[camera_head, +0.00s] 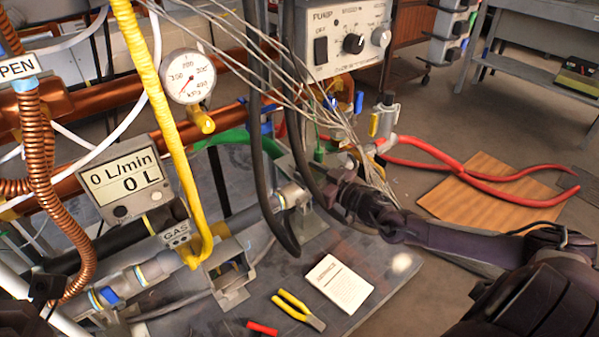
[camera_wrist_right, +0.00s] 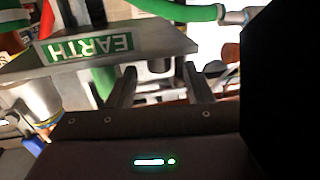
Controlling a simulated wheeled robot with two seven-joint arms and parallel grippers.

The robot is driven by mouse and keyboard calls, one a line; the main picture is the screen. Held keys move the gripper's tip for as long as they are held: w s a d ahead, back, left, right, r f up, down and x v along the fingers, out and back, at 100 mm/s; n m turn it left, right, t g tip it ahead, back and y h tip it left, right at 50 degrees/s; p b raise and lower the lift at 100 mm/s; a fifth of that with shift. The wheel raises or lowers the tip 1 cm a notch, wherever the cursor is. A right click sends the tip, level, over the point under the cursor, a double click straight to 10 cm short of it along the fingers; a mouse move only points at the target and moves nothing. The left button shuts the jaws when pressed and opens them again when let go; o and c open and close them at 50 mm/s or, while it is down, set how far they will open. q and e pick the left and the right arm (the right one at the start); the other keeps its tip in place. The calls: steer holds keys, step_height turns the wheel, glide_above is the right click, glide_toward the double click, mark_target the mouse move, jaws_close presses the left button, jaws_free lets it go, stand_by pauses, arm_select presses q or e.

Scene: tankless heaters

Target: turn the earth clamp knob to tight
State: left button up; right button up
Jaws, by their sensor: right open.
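The plate marked EARTH (camera_wrist_right: 85,47) fills the upper left of the right wrist view, its lettering turned over. Green cable runs behind and beside it. My right gripper (camera_wrist_right: 160,88) is open, its two fingers apart beside the plate. A dark rounded part, possibly the clamp knob (camera_wrist_right: 158,66), shows between and beyond the fingers; I cannot tell whether they touch it. In the head view my right gripper (camera_head: 338,188) reaches in from the right among hanging cables, near a green fitting (camera_head: 319,151). The knob is hidden there. A dark shape at the lower left edge may be my left gripper (camera_head: 45,288); its fingers are unclear.
Thick black cables (camera_head: 262,130) and thin grey wires (camera_head: 260,62) hang close to my right gripper. A pump box (camera_head: 340,38) stands above.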

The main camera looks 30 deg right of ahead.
mark_target(304, 169)
steer(key=shift+b+x, duration=0.55)
steer(key=shift+x, duration=1.3)
